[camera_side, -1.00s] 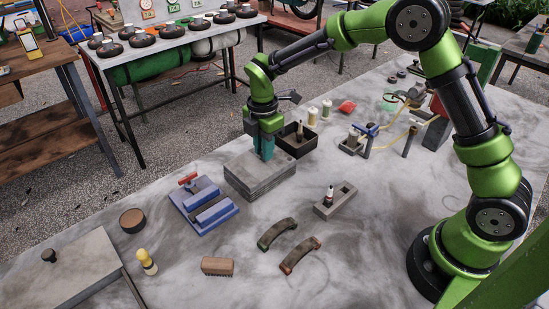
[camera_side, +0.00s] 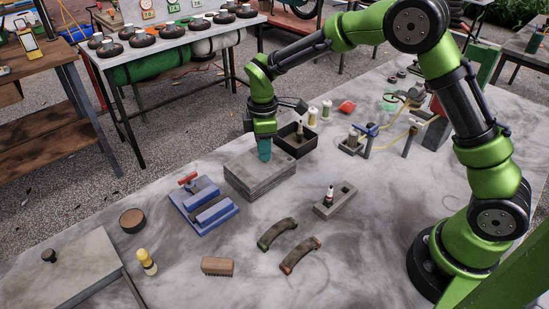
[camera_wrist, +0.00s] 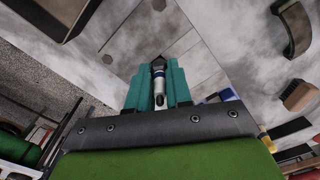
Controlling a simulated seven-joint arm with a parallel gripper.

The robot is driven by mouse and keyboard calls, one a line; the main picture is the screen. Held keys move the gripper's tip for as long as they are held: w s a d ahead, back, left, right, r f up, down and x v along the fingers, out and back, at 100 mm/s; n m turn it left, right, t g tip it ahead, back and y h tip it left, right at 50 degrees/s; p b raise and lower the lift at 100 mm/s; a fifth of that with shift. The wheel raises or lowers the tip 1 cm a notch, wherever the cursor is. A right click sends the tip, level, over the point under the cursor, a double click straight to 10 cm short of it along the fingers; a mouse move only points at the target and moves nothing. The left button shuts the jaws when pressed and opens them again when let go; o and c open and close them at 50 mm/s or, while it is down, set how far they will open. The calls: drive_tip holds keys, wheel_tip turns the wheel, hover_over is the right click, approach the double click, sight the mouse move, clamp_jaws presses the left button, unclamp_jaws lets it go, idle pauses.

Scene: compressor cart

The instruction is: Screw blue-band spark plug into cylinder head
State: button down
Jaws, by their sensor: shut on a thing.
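The cylinder head, a grey finned block (camera_side: 259,182), stands on the bench at the middle. My gripper (camera_side: 264,153) points straight down at its top, near the back edge. In the wrist view its teal fingers (camera_wrist: 158,92) are shut on the blue-band spark plug (camera_wrist: 158,73), which has a white body and a dark blue band. The plug is upright in the jaws and its tip meets or nearly meets the block's top; how deep it sits is hidden. In the side view the fingers hide the plug.
A grey holder (camera_side: 348,191) with a red-banded spark plug (camera_side: 329,195) is to the right. A black bin (camera_side: 309,147) stands just behind the block. A blue vise (camera_side: 211,201) is at left. Two curved shoes (camera_side: 277,233), a brush (camera_side: 217,266) and a yellow-topped tool (camera_side: 146,261) lie in front.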

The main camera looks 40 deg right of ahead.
drive_tip(key=shift+m, duration=1.4)
drive_tip(key=m, duration=0.3)
drive_tip(key=shift+m, duration=0.8)
drive_tip(key=m, duration=0.4)
drive_tip(key=shift+m, duration=0.3)
drive_tip(key=shift+m, duration=0.4)
drive_tip(key=m, duration=0.3)
drive_tip(key=shift+f+m, duration=0.1)
drive_tip(key=shift+m, duration=0.3)
